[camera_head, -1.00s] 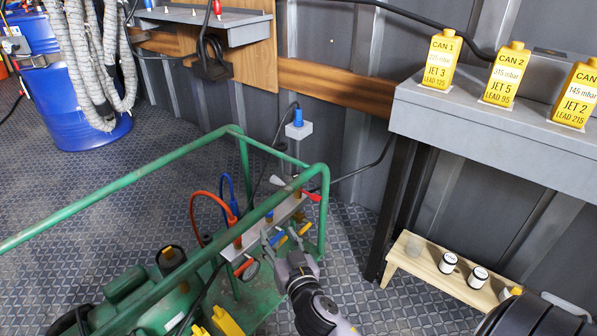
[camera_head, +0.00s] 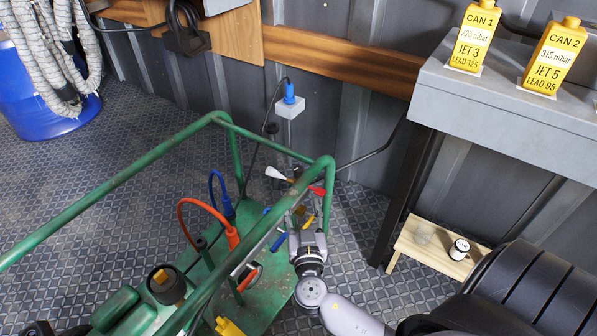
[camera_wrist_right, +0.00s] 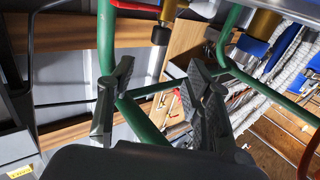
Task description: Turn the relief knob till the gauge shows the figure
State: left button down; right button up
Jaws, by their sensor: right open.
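The relief knob and the gauge face cannot be picked out for certain. A manifold with several coloured levers stands on a green tube-framed cart (camera_head: 110,188); a red lever (camera_head: 317,190), a yellow lever (camera_head: 309,221) and a blue lever (camera_head: 278,242) show on it. My right gripper (camera_head: 300,215) is at the levers, inside the far right cart corner, partly behind the rail. In the right wrist view its fingers (camera_wrist_right: 158,90) are apart with nothing held between them. Brass fittings (camera_wrist_right: 263,24) and a dark round knob-like end (camera_wrist_right: 160,36) show above the fingers. My left gripper is out of view.
A grey bench (camera_head: 500,105) at right carries yellow cans, CAN 1 (camera_head: 472,38) and CAN 2 (camera_head: 552,58). An orange hose (camera_head: 190,203) and a blue hose (camera_head: 216,178) arch over the cart. The green rail passes close to my right arm.

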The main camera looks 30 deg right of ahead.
aim_at(299, 174)
jog(key=x, duration=1.2)
jog(key=shift+w+d+b, duration=0.2)
jog(key=shift+w+b, duration=0.1)
jog(key=shift+b, duration=0.05)
jog(key=shift+c, duration=0.5)
jog(key=shift+f, duration=0.1)
grip_shut()
